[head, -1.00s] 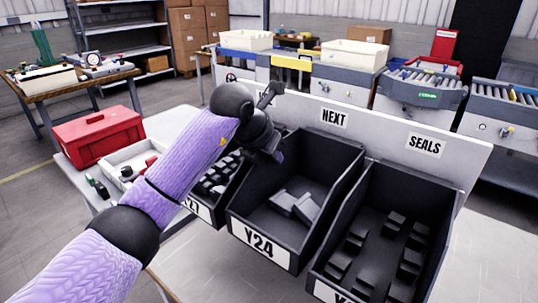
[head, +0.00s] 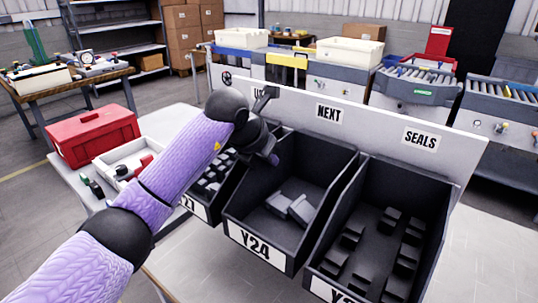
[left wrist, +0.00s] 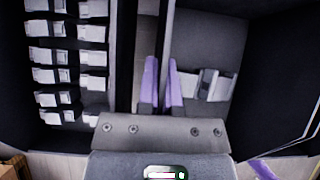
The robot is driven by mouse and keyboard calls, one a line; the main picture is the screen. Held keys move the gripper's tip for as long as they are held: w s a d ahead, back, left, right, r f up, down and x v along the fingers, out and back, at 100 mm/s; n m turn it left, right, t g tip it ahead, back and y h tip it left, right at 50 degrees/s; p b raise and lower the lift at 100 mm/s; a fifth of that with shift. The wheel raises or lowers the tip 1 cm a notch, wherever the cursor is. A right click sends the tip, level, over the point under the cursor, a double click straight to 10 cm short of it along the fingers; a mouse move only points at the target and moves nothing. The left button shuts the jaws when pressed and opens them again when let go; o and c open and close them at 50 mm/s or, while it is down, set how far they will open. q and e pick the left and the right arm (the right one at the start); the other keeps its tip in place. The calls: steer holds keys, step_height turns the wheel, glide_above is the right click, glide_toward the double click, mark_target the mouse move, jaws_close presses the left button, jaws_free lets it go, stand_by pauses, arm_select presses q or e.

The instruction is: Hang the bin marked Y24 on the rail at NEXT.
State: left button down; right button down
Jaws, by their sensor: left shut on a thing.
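The bin marked Y24 (head: 258,240) is a dark open bin with a white label, at the panel below the NEXT sign (head: 329,113). It holds a few grey blocks (head: 290,206), which also show in the left wrist view (left wrist: 211,85). My left gripper (head: 274,158) is at the bin's upper left side near the panel. In the left wrist view its purple fingers (left wrist: 163,84) are shut on the side wall of the Y24 bin. Whether the bin's back is hooked on the rail is hidden. My right gripper is not in view.
A bin marked as ending in 27 (head: 194,209) with rows of small parts stands close on the left. Another bin (head: 385,235) with dark blocks stands close on the right, under SEALS (head: 420,139). A red toolbox (head: 95,136) and white tray (head: 108,160) are on the left.

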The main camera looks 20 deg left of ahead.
arm_select(q)
steer(key=c, duration=0.8)
jaws_free()
steer(key=shift+o, duration=0.4)
steer(key=p+v, duration=0.2)
steer(key=v, duration=0.7)
steer(key=shift+s+r, duration=0.15)
steer(key=shift+r, duration=0.15)
steer(key=shift+s+a+r, duration=0.1)
